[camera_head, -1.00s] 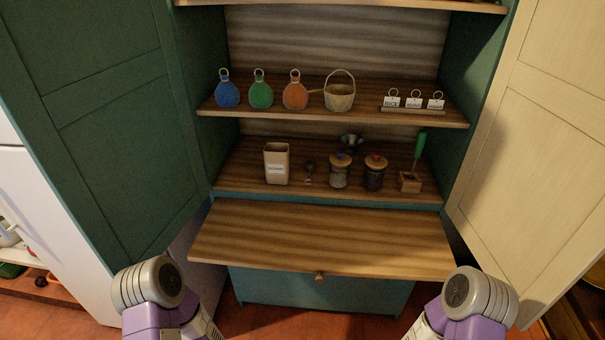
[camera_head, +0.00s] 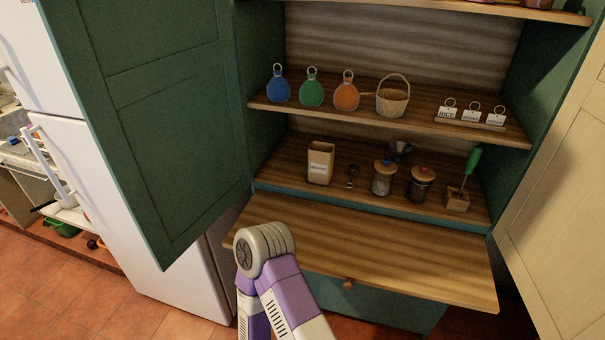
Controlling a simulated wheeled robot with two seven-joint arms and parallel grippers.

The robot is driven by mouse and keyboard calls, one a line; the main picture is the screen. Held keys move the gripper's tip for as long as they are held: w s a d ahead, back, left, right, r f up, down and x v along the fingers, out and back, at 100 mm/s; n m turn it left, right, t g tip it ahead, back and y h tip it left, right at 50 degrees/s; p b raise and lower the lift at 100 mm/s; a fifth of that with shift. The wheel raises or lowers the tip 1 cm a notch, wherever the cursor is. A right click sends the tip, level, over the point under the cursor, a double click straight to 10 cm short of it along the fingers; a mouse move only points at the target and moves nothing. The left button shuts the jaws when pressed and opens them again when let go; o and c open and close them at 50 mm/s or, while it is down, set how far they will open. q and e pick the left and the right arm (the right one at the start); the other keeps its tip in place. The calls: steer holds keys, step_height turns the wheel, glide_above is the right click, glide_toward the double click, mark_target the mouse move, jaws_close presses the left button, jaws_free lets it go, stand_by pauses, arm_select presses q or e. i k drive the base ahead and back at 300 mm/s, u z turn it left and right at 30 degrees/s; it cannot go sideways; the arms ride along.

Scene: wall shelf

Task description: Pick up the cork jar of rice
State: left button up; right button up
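Two glass jars with cork-coloured lids stand side by side on the lower shelf. The left jar (camera_head: 383,180) has a blue knob and pale contents, which could be rice. The right jar (camera_head: 421,185) has a red knob and dark contents. No label can be read on either jar. Neither of my grippers is in view. Only a purple and grey part of one of my arms shows at the bottom, in front of the fold-down board. Nothing touches the jars.
The fold-down board (camera_head: 400,260) is bare. A beige carton (camera_head: 320,163), metal scoop (camera_head: 352,176), dark funnel (camera_head: 400,149) and green-handled tool in a block (camera_head: 458,199) surround the jars. Open doors (camera_head: 165,120) flank the cabinet.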

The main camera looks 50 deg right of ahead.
mark_target(381, 184)
steer(key=u, duration=0.35)
steer(key=k, duration=0.95)
steer(key=z, duration=1.15)
